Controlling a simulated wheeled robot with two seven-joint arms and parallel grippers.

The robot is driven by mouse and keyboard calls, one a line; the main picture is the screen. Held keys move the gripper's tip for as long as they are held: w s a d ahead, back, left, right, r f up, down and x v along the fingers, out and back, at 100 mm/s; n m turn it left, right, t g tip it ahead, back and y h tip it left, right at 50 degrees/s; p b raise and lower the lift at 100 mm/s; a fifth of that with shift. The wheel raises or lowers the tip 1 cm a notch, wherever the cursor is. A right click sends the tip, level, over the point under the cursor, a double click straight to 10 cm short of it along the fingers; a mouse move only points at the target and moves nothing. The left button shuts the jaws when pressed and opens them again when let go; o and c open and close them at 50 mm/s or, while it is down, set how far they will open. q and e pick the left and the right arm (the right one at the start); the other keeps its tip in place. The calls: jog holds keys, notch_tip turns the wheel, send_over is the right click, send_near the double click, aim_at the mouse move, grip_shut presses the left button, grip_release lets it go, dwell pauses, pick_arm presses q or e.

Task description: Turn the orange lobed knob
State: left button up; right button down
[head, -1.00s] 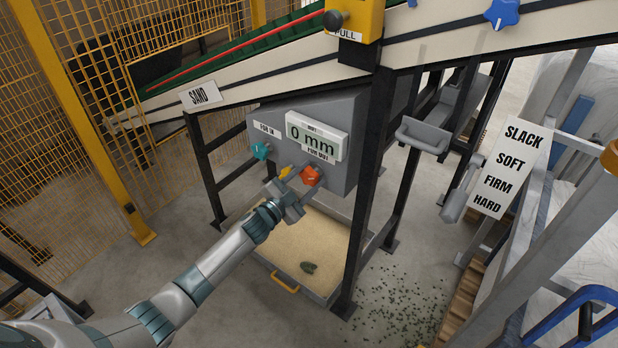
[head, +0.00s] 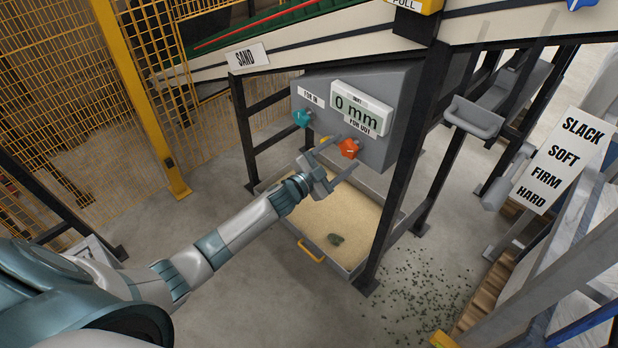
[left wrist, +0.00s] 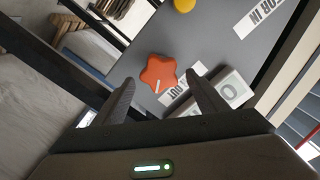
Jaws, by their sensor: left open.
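The orange lobed knob (head: 348,148) is on the front of a grey box (head: 398,85), below a display reading "0 mm" (head: 360,108). In the left wrist view the knob (left wrist: 158,72) shows whole, with a white mark on one lobe. My left gripper (head: 343,158) is open just in front of the knob. In the left wrist view its fingertips (left wrist: 161,78) are spread, one to each side of the knob. The knob appears beyond the tips; I see no contact. My right gripper is out of view.
A teal knob (head: 302,118) and a partly hidden yellow knob (left wrist: 184,5) are on the same box. A sand-filled tray (head: 322,262) lies below. A dark post (head: 405,150) stands right of the box. Yellow mesh fencing (head: 70,80) is at left.

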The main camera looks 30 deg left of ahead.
pick_arm(q)
jog(key=b+v, duration=0.2)
jog(key=v, duration=1.2)
jog(key=shift+s, duration=0.15)
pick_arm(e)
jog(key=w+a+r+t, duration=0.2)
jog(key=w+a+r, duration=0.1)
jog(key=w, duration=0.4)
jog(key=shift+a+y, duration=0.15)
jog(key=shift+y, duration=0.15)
pick_arm(q)
jog(key=shift+a, duration=0.1)
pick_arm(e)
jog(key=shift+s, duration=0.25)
